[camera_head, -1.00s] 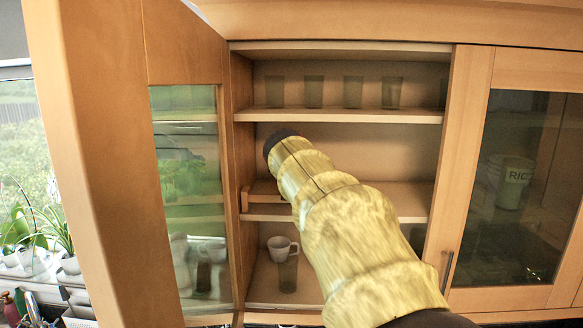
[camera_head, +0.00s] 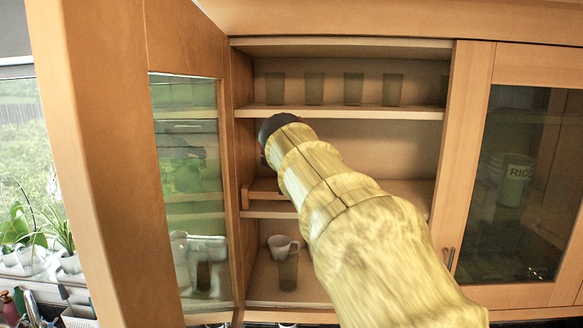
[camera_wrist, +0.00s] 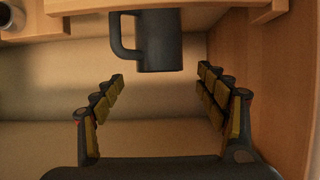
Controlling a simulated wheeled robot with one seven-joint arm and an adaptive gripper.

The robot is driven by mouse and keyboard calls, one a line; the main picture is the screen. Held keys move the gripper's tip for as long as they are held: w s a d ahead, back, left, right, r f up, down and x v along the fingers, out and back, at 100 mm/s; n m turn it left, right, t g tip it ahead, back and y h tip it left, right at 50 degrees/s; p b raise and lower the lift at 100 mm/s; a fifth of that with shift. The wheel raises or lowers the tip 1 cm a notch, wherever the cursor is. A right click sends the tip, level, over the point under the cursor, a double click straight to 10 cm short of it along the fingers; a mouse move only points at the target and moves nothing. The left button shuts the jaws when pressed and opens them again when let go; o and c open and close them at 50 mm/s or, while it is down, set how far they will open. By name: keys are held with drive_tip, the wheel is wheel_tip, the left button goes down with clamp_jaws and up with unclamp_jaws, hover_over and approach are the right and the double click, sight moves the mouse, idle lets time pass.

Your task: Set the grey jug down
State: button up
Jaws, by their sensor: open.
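The grey jug (camera_wrist: 158,42) is dark grey with a squared handle on its left in the wrist view. It shows just beyond my fingertips, against a wooden edge at the top of that view. My gripper (camera_wrist: 161,76) is open, its two fingers spread apart with an empty gap between them. The jug lies past the tips, not between the pads. I cannot tell how its base rests on the wood. In the head view my arm reaches into the open cabinet, and it hides the jug and the fingers.
The open cabinet door (camera_head: 105,165) stands at the left, close to my arm. Several dark glasses (camera_head: 354,90) line the upper shelf (camera_head: 340,114). A white cup (camera_head: 281,247) and a dark glass (camera_head: 288,273) stand below. The middle shelf's right side (camera_head: 408,192) looks clear.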

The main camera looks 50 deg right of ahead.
drive_tip(key=b+v, duration=0.1)
drive_tip(key=v, duration=0.5)
drive_tip(key=shift+s+a+r+b, duration=0.2)
drive_tip(key=shift+a+b, duration=0.1)
